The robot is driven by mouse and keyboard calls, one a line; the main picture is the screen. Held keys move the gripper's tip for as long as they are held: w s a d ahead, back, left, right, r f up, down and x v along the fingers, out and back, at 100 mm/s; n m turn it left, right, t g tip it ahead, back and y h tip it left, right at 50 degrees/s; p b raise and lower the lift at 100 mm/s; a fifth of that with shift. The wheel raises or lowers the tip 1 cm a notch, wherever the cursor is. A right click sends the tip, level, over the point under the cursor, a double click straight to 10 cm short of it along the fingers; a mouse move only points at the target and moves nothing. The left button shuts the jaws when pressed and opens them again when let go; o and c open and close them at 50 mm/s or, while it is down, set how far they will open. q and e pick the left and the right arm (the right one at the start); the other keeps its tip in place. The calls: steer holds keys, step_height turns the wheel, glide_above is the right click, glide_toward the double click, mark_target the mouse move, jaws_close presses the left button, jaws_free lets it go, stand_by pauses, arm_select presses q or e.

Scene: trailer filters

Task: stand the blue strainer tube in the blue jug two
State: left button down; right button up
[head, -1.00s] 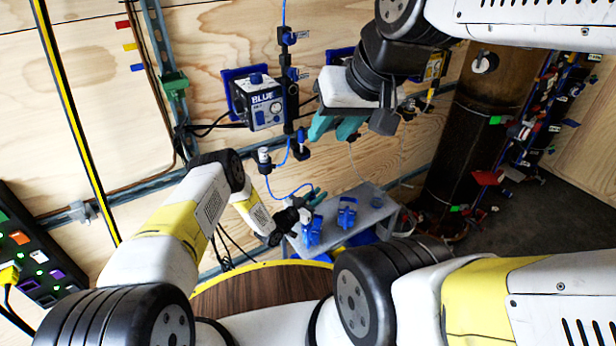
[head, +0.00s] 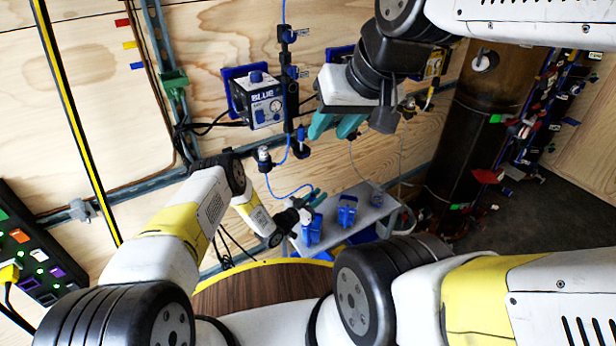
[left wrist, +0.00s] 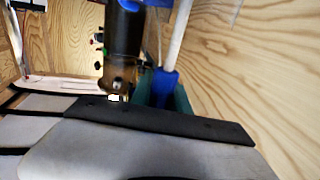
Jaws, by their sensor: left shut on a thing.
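My left gripper (head: 313,198) is low over the grey bench, beside the nearer blue jug. In the left wrist view its teal fingers (left wrist: 164,98) are shut on the blue strainer tube (left wrist: 163,86), whose blue part sits between them. A pale shaft rises from the blue part there. The tube's lower end is hidden. Two blue jugs stand on the bench, one at its near left (head: 312,232) and one farther right (head: 347,212); I cannot read which is two. My right gripper (head: 336,128) hangs empty above, in front of the wall, its teal fingers apart.
The grey bench (head: 375,222) has bare top right of the jugs. A blue hose (head: 285,196) loops down near my left gripper. A dark cylinder (head: 480,130) stands right.

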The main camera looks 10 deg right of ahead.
arm_select(q)
steer(key=shift+f, duration=0.2)
steer(key=c, duration=1.2)
jaws_free()
steer(key=shift+o, duration=0.2)
steer(key=v, duration=0.8)
steer(key=shift+w+r, duration=0.1)
